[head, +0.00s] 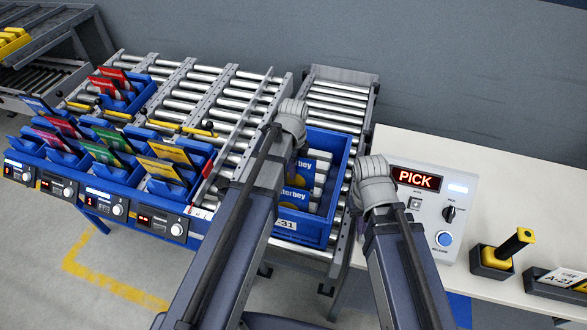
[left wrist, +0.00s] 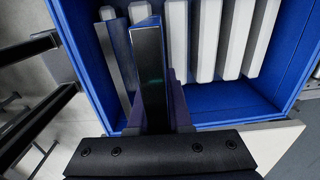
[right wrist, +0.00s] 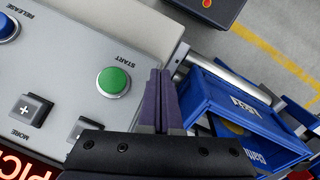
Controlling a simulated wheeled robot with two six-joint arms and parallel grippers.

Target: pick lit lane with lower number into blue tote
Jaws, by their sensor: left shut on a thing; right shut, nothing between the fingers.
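The blue tote (head: 345,190) stands on rollers, holding several white and blue boxes (head: 298,203) on edge. They show as pale slabs (left wrist: 236,35) in the left wrist view. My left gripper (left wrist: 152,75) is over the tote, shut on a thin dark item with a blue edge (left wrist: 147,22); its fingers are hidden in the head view. My right gripper (right wrist: 160,85) is shut and empty, beside the green START button (right wrist: 113,80). Lane displays along the blue rack front include a red-lit one (head: 90,200) and another with red marks (head: 146,219).
The control panel (head: 428,215) reads PICK and has a blue RELEASE button (head: 444,239). A yellow-handled tool (head: 515,243) and a label holder (head: 560,280) sit on the white table (head: 500,175). Roller lanes (head: 220,95) with blue bins lie left of the tote.

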